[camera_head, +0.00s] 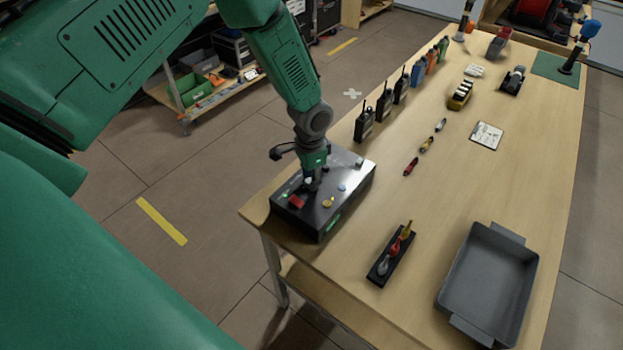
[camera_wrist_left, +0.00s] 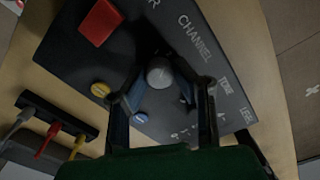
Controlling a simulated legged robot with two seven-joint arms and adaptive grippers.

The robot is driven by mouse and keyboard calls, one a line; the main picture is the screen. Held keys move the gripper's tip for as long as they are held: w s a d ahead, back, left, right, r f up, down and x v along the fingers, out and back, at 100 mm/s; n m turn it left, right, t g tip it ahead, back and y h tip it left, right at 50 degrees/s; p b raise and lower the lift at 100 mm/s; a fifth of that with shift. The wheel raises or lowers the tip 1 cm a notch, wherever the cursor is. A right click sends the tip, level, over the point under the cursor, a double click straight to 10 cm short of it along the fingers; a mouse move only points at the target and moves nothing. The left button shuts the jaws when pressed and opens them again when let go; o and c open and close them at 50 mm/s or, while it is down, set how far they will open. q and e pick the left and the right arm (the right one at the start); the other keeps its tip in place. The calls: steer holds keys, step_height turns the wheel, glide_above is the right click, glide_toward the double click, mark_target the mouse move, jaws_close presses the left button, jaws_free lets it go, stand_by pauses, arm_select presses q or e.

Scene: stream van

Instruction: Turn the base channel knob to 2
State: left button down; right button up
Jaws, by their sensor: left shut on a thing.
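The base unit (camera_head: 340,195) is a black box at the near left corner of the table. It also fills much of the left wrist view (camera_wrist_left: 80,50), with the word CHANNEL printed on its top. A round grey knob (camera_wrist_left: 160,73) sits beside that word. My left gripper (camera_head: 312,184) reaches down onto the box. In the left wrist view my left gripper (camera_wrist_left: 158,85) has its two fingers on either side of the grey knob, shut on it. The knob's pointer and any numbers round it cannot be read. My right gripper is not in view.
The box also bears a red button (camera_head: 296,202), a yellow knob (camera_head: 328,202) and a blue knob (camera_head: 342,187). A rack of coloured pieces (camera_head: 390,256) and a grey tray (camera_head: 448,300) stand to the right. Several radios (camera_head: 364,124) line the table's far left edge.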

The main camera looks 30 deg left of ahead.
mark_target(310, 180)
arm_select(q)
steer(key=shift+s+f+m, duration=0.2)
steer(key=shift+s+m, duration=0.05)
steer(key=shift+m, duration=0.85)
steer(key=c, duration=1.4)
jaws_free()
steer(key=shift+o, duration=0.4)
steer(key=shift+w, duration=0.1)
steer(key=shift+a+r, duration=0.1)
steer(key=shift+w, duration=0.1)
steer(key=shift+r, duration=0.35)
step_height(310, 180, up, 11)
